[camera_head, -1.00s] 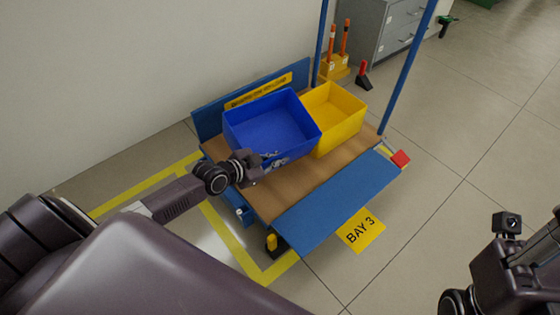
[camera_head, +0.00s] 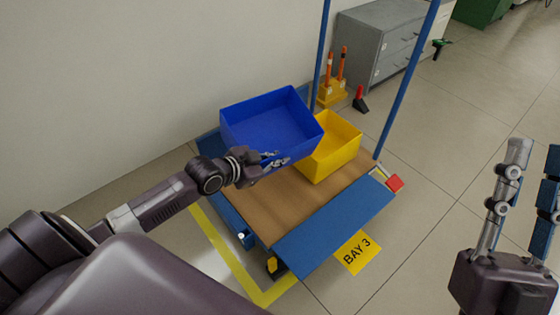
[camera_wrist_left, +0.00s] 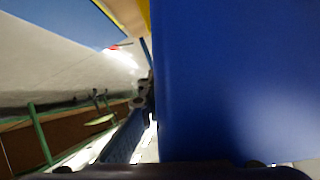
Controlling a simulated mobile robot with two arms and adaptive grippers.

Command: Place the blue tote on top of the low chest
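The blue tote (camera_head: 268,125) is held up above the cart deck, slightly tilted in the head view. My left gripper (camera_head: 268,163) is shut on its near wall, at the lower right side. The tote's blue wall (camera_wrist_left: 235,80) fills the right half of the left wrist view, and a gripper finger shows beside it. The grey low chest (camera_head: 385,45) with drawers stands at the back, its top bare where I see it. My right gripper (camera_head: 532,165) is at the right edge, its fingers apart and empty.
Blue cart posts (camera_head: 405,80) rise between here and the chest. An orange-handled tool holder (camera_head: 332,92) stands beside the chest.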

